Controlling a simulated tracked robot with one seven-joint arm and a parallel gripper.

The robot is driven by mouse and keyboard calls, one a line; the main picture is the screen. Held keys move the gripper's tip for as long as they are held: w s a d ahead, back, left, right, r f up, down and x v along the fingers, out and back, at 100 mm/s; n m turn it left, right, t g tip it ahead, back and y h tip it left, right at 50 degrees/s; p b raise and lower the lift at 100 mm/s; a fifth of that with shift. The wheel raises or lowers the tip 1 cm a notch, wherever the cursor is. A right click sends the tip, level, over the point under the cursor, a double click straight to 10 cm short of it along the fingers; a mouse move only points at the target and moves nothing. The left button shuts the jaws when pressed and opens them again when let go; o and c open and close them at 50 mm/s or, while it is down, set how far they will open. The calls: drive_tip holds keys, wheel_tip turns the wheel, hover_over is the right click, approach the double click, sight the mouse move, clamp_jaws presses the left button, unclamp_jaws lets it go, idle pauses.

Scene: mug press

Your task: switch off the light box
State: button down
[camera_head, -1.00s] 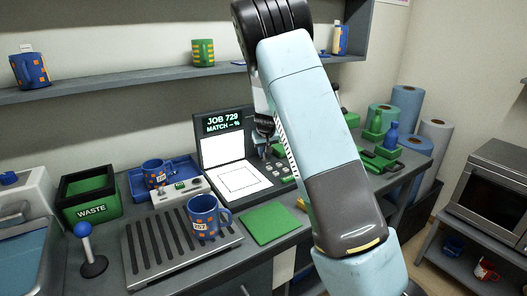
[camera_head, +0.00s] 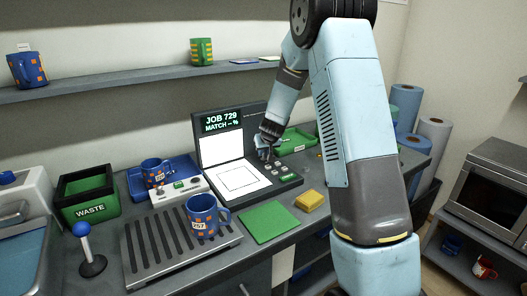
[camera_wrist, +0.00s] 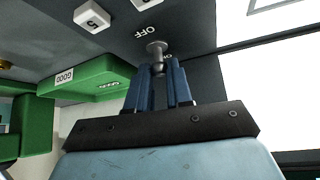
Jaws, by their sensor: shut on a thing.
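The light box stands mid-counter; its upright panel (camera_head: 222,149) is bright white, and the sign (camera_head: 222,121) above it reads JOB 729, MATCH -- %. My gripper (camera_head: 262,154) is down at the right side of the panel, over the box's dark deck. In the wrist view my gripper's blue fingers (camera_wrist: 158,85) are shut around a small metal toggle switch (camera_wrist: 156,48). OFF is printed beyond the toggle, and a partly hidden ON is beside it on the finger side. The fingertips cover the lower part of the toggle.
White keys marked 5 and 6 (camera_wrist: 92,17) and a green GOOD tray (camera_wrist: 90,80) lie close to my gripper. In front are a blue mug (camera_head: 202,216) on a slatted rack, a green mat (camera_head: 269,222) and a yellow block (camera_head: 310,200). A shelf (camera_head: 150,80) runs above.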

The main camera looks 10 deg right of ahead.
drive_tip(key=shift+s+d+f+t+y, duration=0.1)
drive_tip(key=shift+s+f+t+y, duration=0.2)
drive_tip(key=shift+t, duration=0.4)
drive_tip(key=shift+s+d+f+t+y, duration=0.1)
drive_tip(key=shift+s+t, duration=0.25)
drive_tip(key=shift+t, duration=0.35)
drive_tip(key=shift+s+d+f+t+y, duration=0.1)
drive_tip(key=shift+s+f+t+y, duration=0.2)
drive_tip(key=shift+t, duration=0.4)
drive_tip(key=c, duration=1)
unclamp_jaws()
drive_tip(key=shift+r, duration=0.25)
drive_tip(key=shift+r, duration=0.1)
drive_tip(key=v, duration=1.3)
drive_tip(key=shift+s+r, duration=0.1)
drive_tip(key=shift+s, duration=0.2)
